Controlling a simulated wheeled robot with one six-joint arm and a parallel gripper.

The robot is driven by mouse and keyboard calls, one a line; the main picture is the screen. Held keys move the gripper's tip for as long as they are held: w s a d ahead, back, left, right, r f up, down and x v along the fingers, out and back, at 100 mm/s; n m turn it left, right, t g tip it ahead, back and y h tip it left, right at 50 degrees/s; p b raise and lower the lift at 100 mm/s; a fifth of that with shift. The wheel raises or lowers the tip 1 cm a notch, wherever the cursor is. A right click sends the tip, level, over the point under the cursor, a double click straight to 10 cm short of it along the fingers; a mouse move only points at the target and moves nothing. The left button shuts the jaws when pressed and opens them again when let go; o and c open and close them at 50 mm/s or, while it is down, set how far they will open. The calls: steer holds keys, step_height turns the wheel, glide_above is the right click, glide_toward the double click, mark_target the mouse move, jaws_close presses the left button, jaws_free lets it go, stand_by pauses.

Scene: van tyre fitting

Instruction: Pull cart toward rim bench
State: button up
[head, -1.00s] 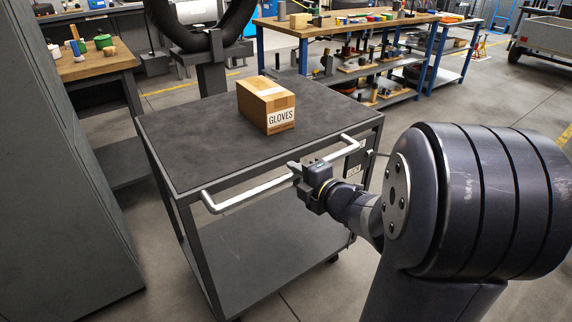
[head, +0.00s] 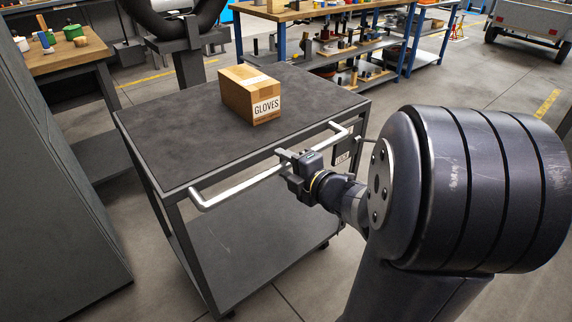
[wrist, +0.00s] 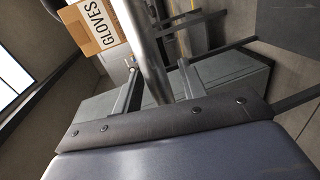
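The cart (head: 185,130) is dark grey with a flat top and a lower shelf, and stands in front of me. A cardboard box marked GLOVES (head: 250,95) sits upright on its top. The silver handle (head: 235,183) runs along the cart's near side. My gripper (head: 287,160) is at the handle, a little right of its middle, with fingers on either side of the bar; it appears shut on it. In the wrist view the handle bar (wrist: 140,40) passes between the fingers and the GLOVES box (wrist: 92,24) shows beyond. The exact finger contact is hard to see.
A tall grey cabinet (head: 50,180) stands close on the left. A wood-topped bench (head: 70,55) is behind it. A tyre on a stand (head: 180,20) is behind the cart. A longer blue-legged bench (head: 330,10) stands at the back. Open floor lies to the right.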

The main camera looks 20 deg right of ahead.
steer(key=shift+s+d+r, duration=0.2)
steer(key=shift+s, duration=0.2)
steer(key=p+v, duration=0.2)
steer(key=v, duration=0.8)
steer(key=shift+p, duration=0.4)
steer(key=shift+f, duration=0.15)
steer(key=b+x, duration=0.2)
steer(key=x, duration=0.8)
steer(key=shift+b, duration=0.35)
steer(key=shift+w+a, duration=0.2)
steer(key=shift+w, duration=0.25)
steer(key=shift+s, duration=0.1)
